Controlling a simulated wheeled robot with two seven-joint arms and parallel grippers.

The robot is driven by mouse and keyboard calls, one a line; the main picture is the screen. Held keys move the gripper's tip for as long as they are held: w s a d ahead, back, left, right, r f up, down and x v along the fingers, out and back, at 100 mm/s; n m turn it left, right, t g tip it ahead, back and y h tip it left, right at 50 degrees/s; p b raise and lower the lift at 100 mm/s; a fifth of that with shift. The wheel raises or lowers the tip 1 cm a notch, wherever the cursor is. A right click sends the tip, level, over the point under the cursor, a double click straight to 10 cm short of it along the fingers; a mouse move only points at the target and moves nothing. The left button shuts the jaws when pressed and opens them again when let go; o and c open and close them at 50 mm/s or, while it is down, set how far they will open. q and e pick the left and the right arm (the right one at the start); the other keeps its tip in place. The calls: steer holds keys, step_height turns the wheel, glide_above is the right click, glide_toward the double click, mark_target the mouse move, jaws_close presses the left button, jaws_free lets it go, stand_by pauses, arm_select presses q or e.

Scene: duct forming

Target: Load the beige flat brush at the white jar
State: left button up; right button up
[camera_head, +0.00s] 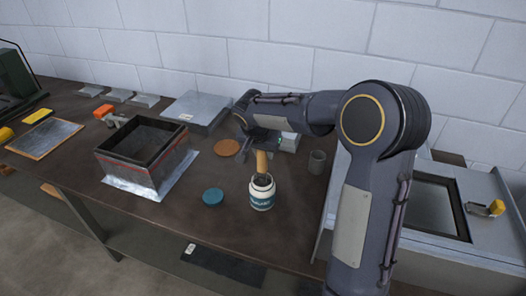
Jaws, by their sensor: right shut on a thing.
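The white jar (261,199) stands upright and open on the brown bench, with a dark label band around it. The beige flat brush (262,162) is upright, its lower end at or inside the jar's mouth; the bristles are hidden or too small to make out. My right gripper (262,147) is above the jar, shut on the top of the brush's handle. The right arm comes in from the right and hides part of the bench behind it. My left gripper is not in view.
A teal round lid (213,196) lies left of the jar. An open square duct (146,158) stands further left on a metal sheet. A grey cup (317,161) is right of the brush, and an orange disc (227,147) lies behind. The bench front is clear.

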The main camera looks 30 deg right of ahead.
steer(key=shift+f+b, duration=0.45)
steer(key=shift+b, duration=0.2)
stand_by(1.7)
steer(key=shift+r+p, duration=2.2)
steer(key=shift+r, duration=1.4)
